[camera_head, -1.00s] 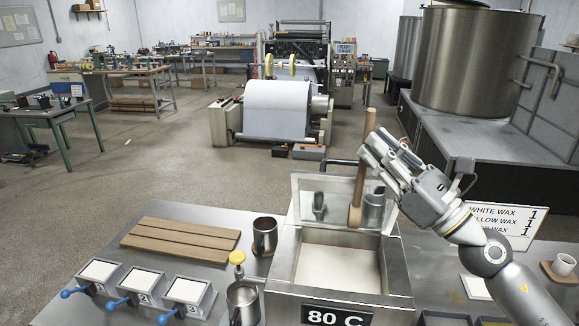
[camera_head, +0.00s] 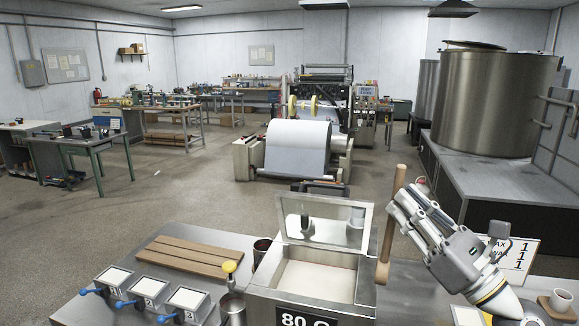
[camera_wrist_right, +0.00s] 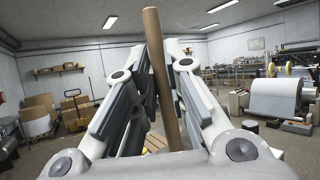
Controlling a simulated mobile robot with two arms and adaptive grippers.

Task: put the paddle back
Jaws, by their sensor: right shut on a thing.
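The wooden paddle (camera_head: 390,226) stands nearly upright beside the right wall of the wax tank (camera_head: 318,292), in front of my right gripper in the head view. My right gripper (camera_head: 402,200) is shut on its handle. In the right wrist view the paddle handle (camera_wrist_right: 161,80) runs up between the two fingers of the right gripper (camera_wrist_right: 157,75). The paddle's lower end shows outside the tank's right edge; I cannot tell whether it touches the bench. The tank holds pale wax, and its lid stands open at the back. My left gripper is not in view.
A sign (camera_head: 513,262) and a cup (camera_head: 560,299) stand at the right of the bench.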

